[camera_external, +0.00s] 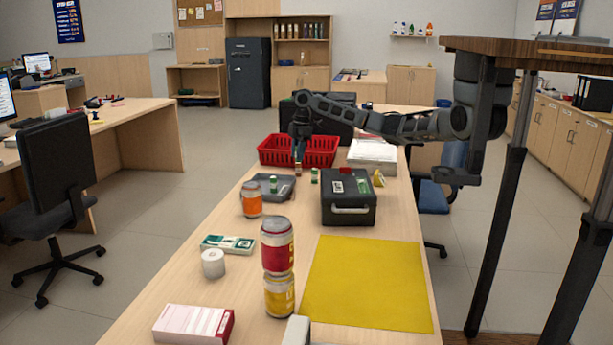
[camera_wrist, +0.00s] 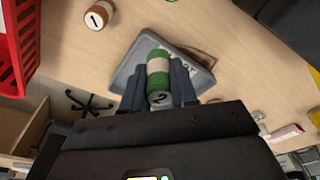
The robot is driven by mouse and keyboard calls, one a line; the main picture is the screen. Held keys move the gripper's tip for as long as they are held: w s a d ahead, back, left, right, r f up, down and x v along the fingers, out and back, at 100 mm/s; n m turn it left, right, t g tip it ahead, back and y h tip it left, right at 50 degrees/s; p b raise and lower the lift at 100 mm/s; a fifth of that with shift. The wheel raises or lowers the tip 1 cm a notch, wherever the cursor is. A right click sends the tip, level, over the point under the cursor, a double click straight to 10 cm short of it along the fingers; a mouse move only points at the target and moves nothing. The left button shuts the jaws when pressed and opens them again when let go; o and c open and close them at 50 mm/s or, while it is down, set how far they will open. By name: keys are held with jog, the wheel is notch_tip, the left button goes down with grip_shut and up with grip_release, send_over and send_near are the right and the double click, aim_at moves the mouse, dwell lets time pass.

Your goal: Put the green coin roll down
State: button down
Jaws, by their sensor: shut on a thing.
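The green coin roll (camera_wrist: 158,65), with a pale band and a grey end marked 2, is upright between my gripper's (camera_wrist: 157,82) two dark fingers in the wrist view. My gripper is shut on it. Behind the roll in that view lies the grey tray (camera_wrist: 128,72); how high the roll is above it is hard to tell. In the outside view my gripper (camera_external: 299,152) points down in front of the red basket, and the held roll is hard to make out. The tray (camera_external: 286,194) also shows there, with a green item (camera_external: 273,184) in it.
A brown roll (camera_wrist: 97,15) marked 1 stands beside the tray. The red basket (camera_external: 270,152) is behind, an orange-labelled jar (camera_external: 251,199) in front. A yellow mat (camera_external: 366,285) lies bare at the near right.

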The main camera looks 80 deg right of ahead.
jog(key=w+a+f, duration=0.2)
jog(key=w, duration=0.1)
jog(key=w+a+f+b, duration=0.1)
jog(key=w+a+f, duration=0.2)
jog(key=shift+w+a, duration=0.1)
jog(key=shift+a, duration=0.2)
jog(key=shift+f, duration=2.05)
jog(key=shift+a+f, duration=0.1)
jog(key=c, duration=0.9)
grip_release()
jog(key=r, duration=0.4)
jog(key=d+r, duration=0.1)
jog(key=r, duration=0.3)
jog(key=s+r+p, duration=0.1)
jog(key=r, duration=0.3)
jog(key=shift+s+d, duration=0.1)
jog(key=shift+d, duration=0.1)
